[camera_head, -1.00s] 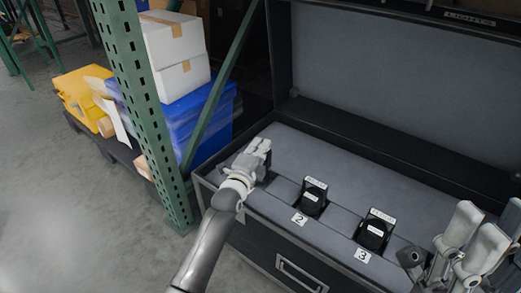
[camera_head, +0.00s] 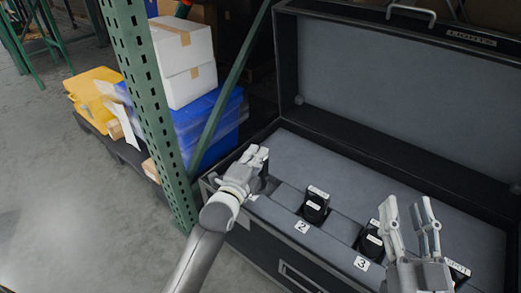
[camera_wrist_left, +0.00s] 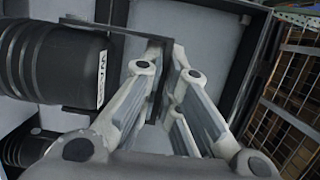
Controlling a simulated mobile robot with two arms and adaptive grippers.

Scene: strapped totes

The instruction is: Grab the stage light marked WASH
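The stage light marked WASH (camera_wrist_left: 55,62) shows as a black ribbed body with a white label at the left of the left wrist view. My left gripper (camera_wrist_left: 168,60) is beside it, with its fingertips close together on either side of its thin dark bracket (camera_wrist_left: 158,85). Whether they press on it I cannot tell. In the head view my left gripper (camera_head: 256,156) is at the left end of the case's foam and largely hides the light there. My right gripper (camera_head: 407,206) is open and empty, raised above the right part of the case.
The open black case (camera_head: 285,262) has grey foam. Black lights stand by labels 2 (camera_head: 316,205) and 3 (camera_head: 372,243); another (camera_head: 458,272) is partly hidden by my right gripper. A green rack post (camera_head: 150,110) stands close to my left arm, with boxes behind.

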